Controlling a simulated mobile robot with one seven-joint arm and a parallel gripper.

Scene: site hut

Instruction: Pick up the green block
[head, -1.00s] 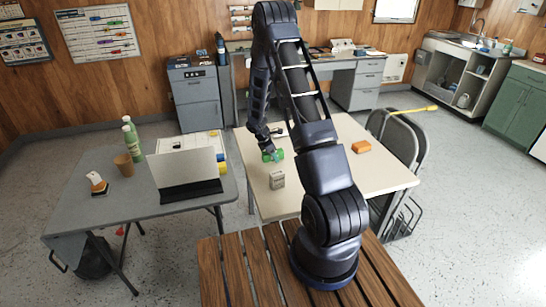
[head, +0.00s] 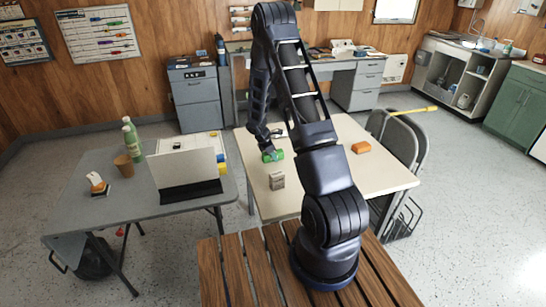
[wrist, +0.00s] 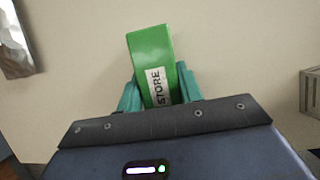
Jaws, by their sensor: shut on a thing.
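The green block (wrist: 150,52) has a white label reading "STORE". In the wrist view it sits between the two teal fingers of my gripper (wrist: 160,88), which are shut on it. In the head view the green block (head: 275,156) shows at my gripper (head: 268,150), over the left part of the cream table (head: 330,195). I cannot tell from these frames whether the block touches the tabletop. Part of its near end is hidden by my gripper in the wrist view.
A small grey-beige box (head: 277,181) stands in front of the block. An orange block (head: 361,147) lies at the table's right. A grey folding table (head: 130,205) with a laptop (head: 185,172) stands to the left, and folding chairs (head: 402,140) stand right.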

